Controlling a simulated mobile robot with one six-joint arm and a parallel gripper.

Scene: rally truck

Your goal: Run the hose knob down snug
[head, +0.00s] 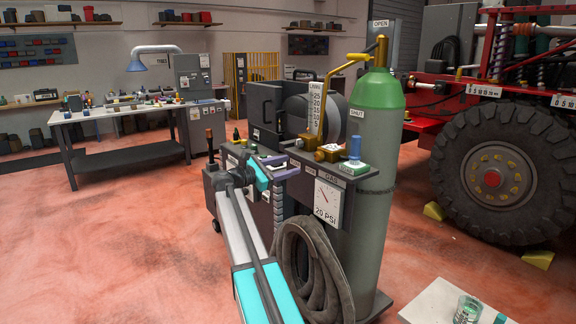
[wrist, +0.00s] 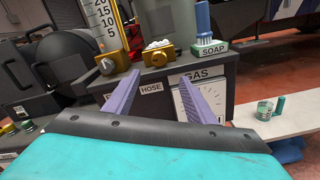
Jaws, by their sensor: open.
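The HOSE label (wrist: 152,87) is on the dark front panel, seen between my fingers in the wrist view. Above it sits a brass fitting (wrist: 158,57) with a white, froth-like patch on top; a brass fitting also shows in the head view (head: 329,153). I cannot tell which part is the hose knob itself. My gripper (wrist: 160,80) has its two purple fingers apart and nothing between them. The fingers point at the panel below the brass fitting. In the head view my gripper (head: 282,166) is at the panel's left side.
A flow gauge (head: 316,105) stands left of the fitting; a SOAP block with a blue top (head: 354,163) stands right. A PSI dial (head: 328,203) is below. A green-topped cylinder (head: 372,140) rises behind. A coiled hose (head: 312,270) hangs in front. A truck wheel (head: 497,176) is at right.

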